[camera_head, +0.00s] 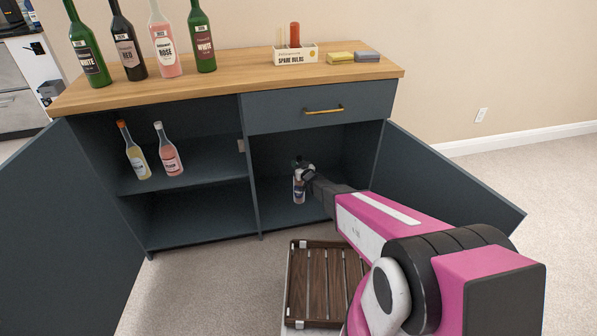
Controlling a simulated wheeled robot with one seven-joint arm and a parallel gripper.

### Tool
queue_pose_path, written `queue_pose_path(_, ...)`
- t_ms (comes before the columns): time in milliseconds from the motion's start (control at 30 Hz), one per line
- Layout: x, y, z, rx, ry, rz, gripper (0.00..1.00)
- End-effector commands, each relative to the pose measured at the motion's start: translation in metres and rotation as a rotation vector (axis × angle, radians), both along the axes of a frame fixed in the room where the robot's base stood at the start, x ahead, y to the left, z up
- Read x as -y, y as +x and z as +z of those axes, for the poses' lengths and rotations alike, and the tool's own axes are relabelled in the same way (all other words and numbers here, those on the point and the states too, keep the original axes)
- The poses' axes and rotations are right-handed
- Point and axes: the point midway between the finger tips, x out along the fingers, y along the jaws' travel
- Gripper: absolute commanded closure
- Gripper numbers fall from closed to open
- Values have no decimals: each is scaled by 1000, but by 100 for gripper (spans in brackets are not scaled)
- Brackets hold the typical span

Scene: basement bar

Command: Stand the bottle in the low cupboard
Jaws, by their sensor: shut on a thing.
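The low cupboard (248,208) is dark blue-grey with a wooden top, and both its doors stand open. My arm reaches into its right compartment, under the drawer. My gripper (301,172) is shut on a small bottle (299,188) with a pale label. The bottle looks upright, close above or on the compartment floor; I cannot tell whether its base touches. The gripper covers its upper part. A yellowish bottle (138,162) and a pink bottle (170,156) stand on the left compartment's shelf.
Several tall bottles, a spare bulbs box (296,55) and sponges (340,58) are on the top. The open left door (65,235) and right door (440,185) flank the front.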

Motion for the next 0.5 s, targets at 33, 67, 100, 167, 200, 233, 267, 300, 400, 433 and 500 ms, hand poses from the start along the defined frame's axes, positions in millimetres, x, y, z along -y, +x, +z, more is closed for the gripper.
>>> queue_pose_path(33, 2, 4, -2, 3, 2, 1, 100)
queue_pose_path(67, 3, 5, -2, 3, 2, 1, 100)
queue_pose_path(100, 4, 6, -3, 3, 2, 1, 100)
queue_pose_path(167, 4, 6, -4, 3, 3, 1, 100)
queue_pose_path(200, 4, 6, -6, 2, 2, 1, 100)
queue_pose_path(233, 4, 6, -7, 2, 2, 2, 100)
queue_pose_path(267, 4, 6, -10, 2, 2, 2, 100)
queue_pose_path(300, 4, 7, -14, 2, 2, 2, 100)
queue_pose_path(400, 4, 7, -27, 1, 3, 1, 100)
queue_pose_path(433, 4, 7, -31, 1, 3, 1, 100)
queue_pose_path(500, 4, 7, -39, 1, 3, 1, 100)
